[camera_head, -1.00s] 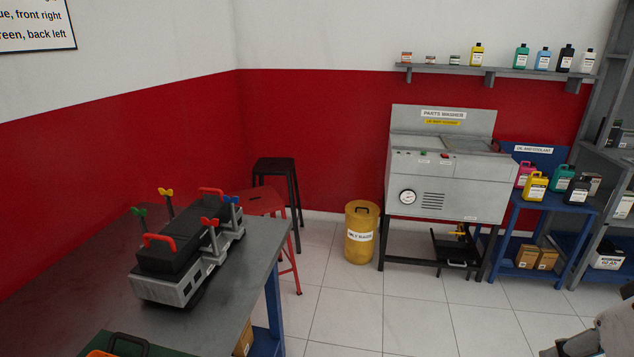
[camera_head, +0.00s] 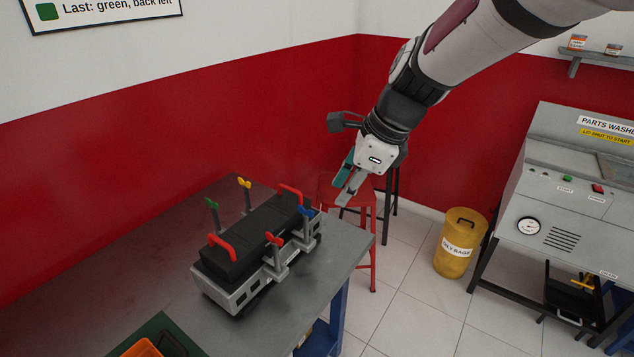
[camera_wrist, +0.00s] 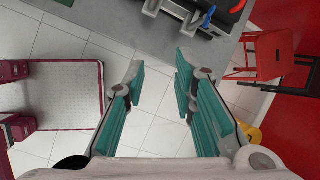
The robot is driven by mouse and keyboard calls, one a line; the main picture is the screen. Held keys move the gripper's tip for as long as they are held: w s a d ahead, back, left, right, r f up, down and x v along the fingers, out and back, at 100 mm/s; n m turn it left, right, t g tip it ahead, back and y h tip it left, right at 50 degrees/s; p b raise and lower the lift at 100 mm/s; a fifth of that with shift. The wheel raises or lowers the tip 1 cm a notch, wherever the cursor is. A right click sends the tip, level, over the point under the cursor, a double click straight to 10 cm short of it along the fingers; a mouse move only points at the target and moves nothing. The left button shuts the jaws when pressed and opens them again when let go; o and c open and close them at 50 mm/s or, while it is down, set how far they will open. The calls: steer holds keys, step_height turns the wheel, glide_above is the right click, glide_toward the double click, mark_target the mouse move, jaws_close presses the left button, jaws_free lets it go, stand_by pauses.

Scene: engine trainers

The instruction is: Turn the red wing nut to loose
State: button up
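The red wing nut (camera_head: 274,239) sits on a post on the near long side of the engine trainer, a black cover on a grey block (camera_head: 242,290). A blue wing nut (camera_head: 306,209) is farther along that side; it also shows in the wrist view (camera_wrist: 209,15). A green wing nut (camera_head: 211,203) and a yellow wing nut (camera_head: 244,184) stand on the far side. My gripper (camera_head: 346,186) is up and right of the trainer, apart from it. In the wrist view its teal fingers (camera_wrist: 160,75) are spread and empty. The red nut is not clear there.
Two red handles (camera_head: 222,248) rise from the cover. The trainer stands on a grey table (camera_head: 190,240) with an orange bin (camera_head: 143,348) at its front. A red stool (camera_head: 374,240) stands beyond the table edge, behind my gripper. The left tabletop is clear.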

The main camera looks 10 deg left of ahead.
mark_target(275, 236)
steer(key=a+f+m+p, duration=0.2)
steer(key=a+f+m, duration=0.3)
steer(key=a, duration=0.6)
steer(key=x, duration=1.4)
steer(key=shift+w+r, duration=0.1)
steer(key=shift+w, duration=0.25)
jaws_close()
